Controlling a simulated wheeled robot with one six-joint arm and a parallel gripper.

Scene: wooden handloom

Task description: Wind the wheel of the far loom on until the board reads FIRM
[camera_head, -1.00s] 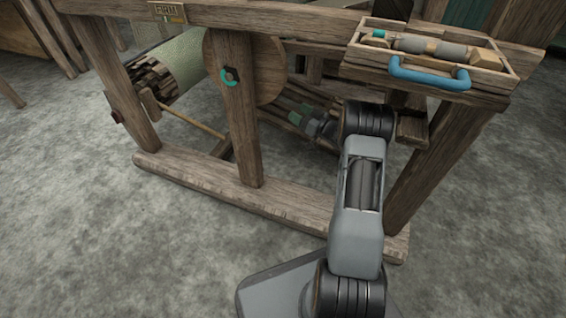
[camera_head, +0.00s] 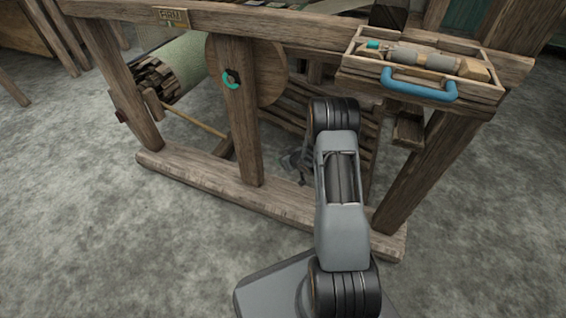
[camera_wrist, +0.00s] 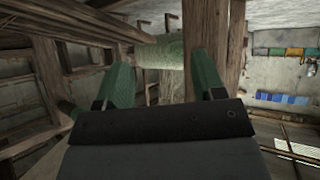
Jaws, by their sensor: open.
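The wooden loom's round wheel (camera_head: 268,72) stands upright behind a post. A teal C-shaped piece (camera_head: 232,79) with a dark centre shows at the post. A small brass-coloured board (camera_head: 171,16) is on the top beam; its lettering is too small to read surely. A pale green cloth roll (camera_head: 186,58) lies left of the wheel and also shows in the wrist view (camera_wrist: 166,50). My gripper (camera_wrist: 162,64) has two green fingers spread apart with nothing between them. In the head view it is mostly hidden behind my arm, low and right of the wheel, apart from it.
A wooden tray (camera_head: 349,63) with a blue handle (camera_head: 418,88) sits on the loom's right end, above my arm. Loom posts and a bottom rail (camera_head: 215,186) frame the space. Slats (camera_head: 345,135) lie behind my arm. The floor in front is clear.

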